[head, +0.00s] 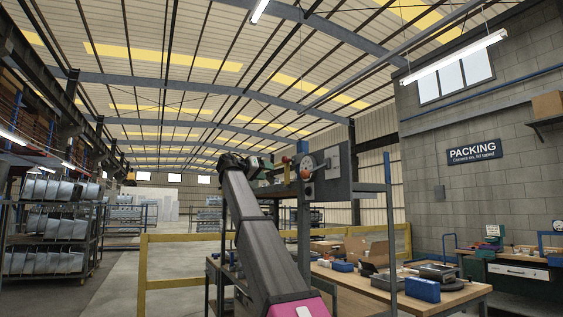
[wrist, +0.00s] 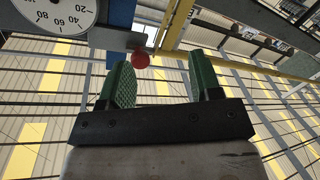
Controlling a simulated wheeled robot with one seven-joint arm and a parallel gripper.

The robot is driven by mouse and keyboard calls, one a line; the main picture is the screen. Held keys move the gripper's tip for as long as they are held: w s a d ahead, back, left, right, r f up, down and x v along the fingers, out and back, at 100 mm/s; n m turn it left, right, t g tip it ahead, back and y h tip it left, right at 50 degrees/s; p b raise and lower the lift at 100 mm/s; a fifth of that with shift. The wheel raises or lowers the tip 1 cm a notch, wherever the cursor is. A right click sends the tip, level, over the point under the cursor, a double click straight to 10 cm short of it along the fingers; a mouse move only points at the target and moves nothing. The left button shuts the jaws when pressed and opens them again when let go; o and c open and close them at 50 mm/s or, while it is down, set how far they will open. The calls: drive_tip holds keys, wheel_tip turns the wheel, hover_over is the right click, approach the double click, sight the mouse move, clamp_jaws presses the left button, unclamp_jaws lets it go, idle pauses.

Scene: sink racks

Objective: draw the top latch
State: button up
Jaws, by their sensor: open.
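A red ball knob (wrist: 140,60), which looks like the latch's handle, shows in the wrist view at the end of a grey bar by a blue post. My gripper (wrist: 158,62) is open, with green ribbed pads and nothing between them. The knob appears just past the fingertips, nearer the left finger; I cannot tell its exact distance. In the head view my gripper (head: 266,166) is raised at the left end of a grey panel (head: 335,172), partly hidden by my arm. Which part is the latch bolt I cannot tell.
A white dial gauge (wrist: 55,12) sits left of the knob, close to the left finger; it also shows on the panel (head: 307,163). A wooden workbench (head: 370,287) with boxes stands below. A yellow rail (head: 185,237) runs behind.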

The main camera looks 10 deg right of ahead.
drive_tip(key=m, duration=0.1)
approach(283, 159)
drive_tip(key=shift+h, duration=0.4)
drive_tip(key=x, duration=1)
drive_tip(key=shift+w+d+f, duration=0.25)
drive_tip(key=shift+f, duration=0.05)
